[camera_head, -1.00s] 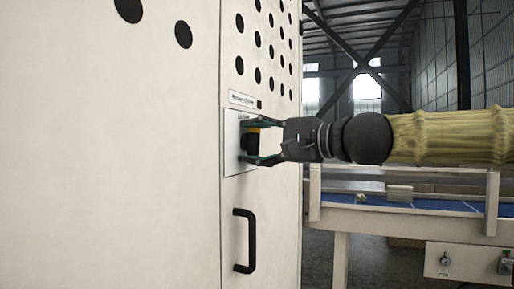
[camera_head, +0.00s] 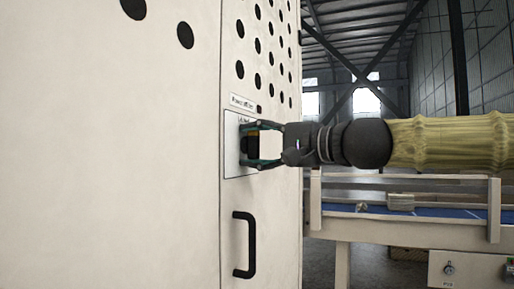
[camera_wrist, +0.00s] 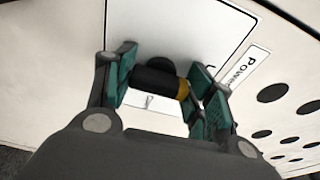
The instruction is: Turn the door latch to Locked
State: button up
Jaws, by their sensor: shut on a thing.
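The door latch is a short black knob (camera_head: 250,152) with a yellow end, on a white plate (camera_head: 232,165) on the cream cabinet door. My gripper (camera_head: 252,145) comes in level from the right and is shut on the latch knob. In the wrist view the green-padded fingers stand at either end of the black knob (camera_wrist: 154,80), with its yellow end toward the right finger. The plate shows tilted there. The small lettering on the plate is partly hidden and too small to read surely.
A black door handle (camera_head: 252,245) sticks out below the plate. A small label (camera_head: 242,102) and rows of round black holes are above it. A conveyor with a blue belt (camera_head: 450,211) stands behind at right. The room below my arm is open.

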jog(key=o, duration=1.1)
jog(key=shift+o, duration=0.2)
jog(key=o, duration=0.4)
jog(key=shift+d, duration=0.15)
jog(key=p+v, duration=0.1)
jog(key=v, duration=0.1)
jog(key=p+v, duration=0.1)
jog(key=w+v, duration=0.1)
jog(key=v, duration=0.1)
jog(key=shift+s+d+p, duration=0.25)
jog(key=shift+d+p, duration=0.15)
jog(key=shift+d, duration=0.15)
